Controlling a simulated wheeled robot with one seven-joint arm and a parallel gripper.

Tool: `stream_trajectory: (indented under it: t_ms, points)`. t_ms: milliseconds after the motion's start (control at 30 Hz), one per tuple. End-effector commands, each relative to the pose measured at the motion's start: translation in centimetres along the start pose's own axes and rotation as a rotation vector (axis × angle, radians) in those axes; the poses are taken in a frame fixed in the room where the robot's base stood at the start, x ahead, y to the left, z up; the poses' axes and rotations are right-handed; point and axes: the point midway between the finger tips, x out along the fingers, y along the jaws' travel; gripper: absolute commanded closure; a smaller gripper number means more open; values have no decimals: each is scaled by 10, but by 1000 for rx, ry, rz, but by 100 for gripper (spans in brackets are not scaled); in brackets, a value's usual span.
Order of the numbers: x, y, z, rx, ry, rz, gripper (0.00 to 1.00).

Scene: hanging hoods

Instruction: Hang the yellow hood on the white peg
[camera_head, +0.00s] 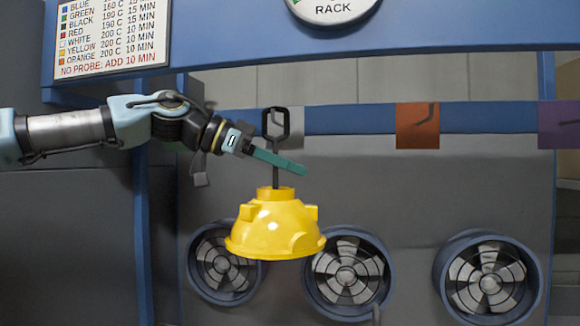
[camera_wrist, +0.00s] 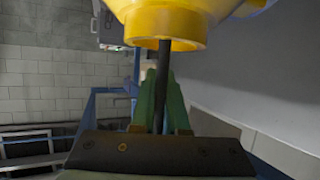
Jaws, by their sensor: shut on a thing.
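The yellow hood (camera_head: 275,228) hangs upright below my gripper, with a black stem rising to an open loop (camera_head: 277,125) at its top. My gripper (camera_head: 278,161) has green fingers shut on the stem, between the loop and the hood's neck. In the wrist view, the stem (camera_wrist: 165,62) runs between the fingers (camera_wrist: 160,100) to the yellow hood (camera_wrist: 165,25). A pale grey-white plate (camera_head: 297,135) on the blue rail is behind the loop. Its peg cannot be made out, and I cannot tell whether the loop is around it or in front of it.
An orange plate (camera_head: 417,132) with a hook-like peg and a purple plate (camera_head: 556,135) are farther right on the blue rail (camera_head: 350,119). Several round fans (camera_head: 347,277) are in the grey wall below. A sign board (camera_head: 112,35) hangs at upper left.

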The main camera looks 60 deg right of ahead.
Motion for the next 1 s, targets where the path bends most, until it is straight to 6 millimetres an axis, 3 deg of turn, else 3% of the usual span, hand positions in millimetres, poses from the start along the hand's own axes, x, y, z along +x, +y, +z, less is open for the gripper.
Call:
stream_trajectory:
  t_ms: [867, 900, 1000]
  points:
    - [4, 0, 11, 0, 2, -1, 100]
    - [4, 0, 11, 0, 2, -1, 84]
    - [5, 0, 11, 0, 1, 0, 73]
